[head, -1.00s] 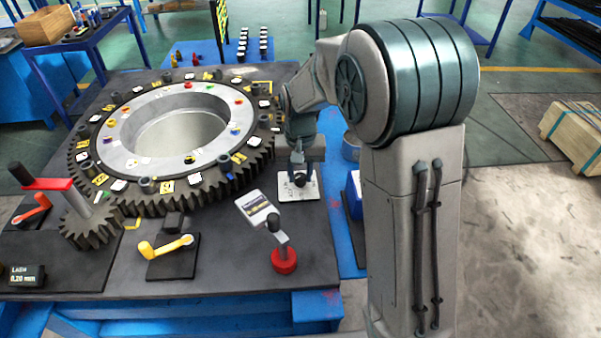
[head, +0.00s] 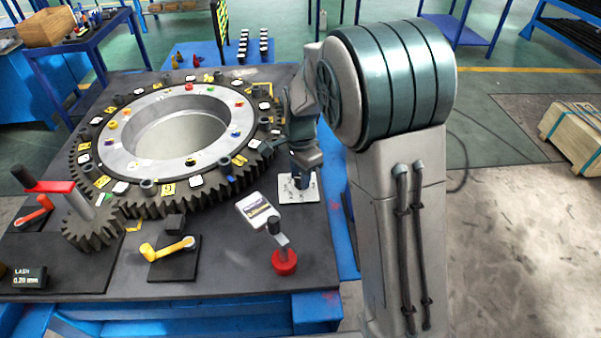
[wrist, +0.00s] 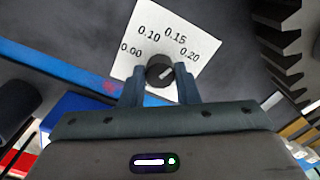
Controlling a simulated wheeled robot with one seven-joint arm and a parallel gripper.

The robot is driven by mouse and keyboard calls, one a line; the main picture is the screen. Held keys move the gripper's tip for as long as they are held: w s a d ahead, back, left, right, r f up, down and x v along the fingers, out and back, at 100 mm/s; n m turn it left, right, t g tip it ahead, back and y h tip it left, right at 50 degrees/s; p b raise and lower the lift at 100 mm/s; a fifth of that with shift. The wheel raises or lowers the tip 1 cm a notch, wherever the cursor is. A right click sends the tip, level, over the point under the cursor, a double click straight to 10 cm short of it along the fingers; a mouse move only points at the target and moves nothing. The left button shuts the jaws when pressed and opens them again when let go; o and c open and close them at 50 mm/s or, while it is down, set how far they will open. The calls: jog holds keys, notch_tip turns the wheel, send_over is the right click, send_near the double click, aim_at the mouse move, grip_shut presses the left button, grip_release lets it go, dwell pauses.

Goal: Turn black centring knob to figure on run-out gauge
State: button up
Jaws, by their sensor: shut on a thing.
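The black centring knob (wrist: 158,66) stands on a white dial plate (wrist: 139,20) at the right of the table. The plate carries the figures 0.00, 0.10, 0.15 and 0.20. The knob's white mark slants up and right, roughly toward 0.20. My gripper (wrist: 160,82) is shut on the knob, one finger on each side. In the head view the plate (head: 311,194) shows below my wrist, and the knob is hidden. A white gauge-like device (head: 257,210) lies left of the plate; its small dark screen is too small to read.
A large toothed ring (head: 150,208) fills the table's middle. A red-based crank (head: 284,262), a yellow crank (head: 166,247) and a small gear with a red arm (head: 93,228) stand in front. A display (head: 24,277) reads LASH 0.20 mm.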

jog(key=m+p, duration=0.1)
jog(key=m, duration=0.3)
jog(key=shift+m, duration=0.4)
dwell(0.4)
jog(key=o, duration=1)
jog(key=shift+c, duration=0.2)
jog(key=shift+r, duration=0.1)
notch_tip(320, 180, up, 14)
jog(key=shift+f, duration=0.2)
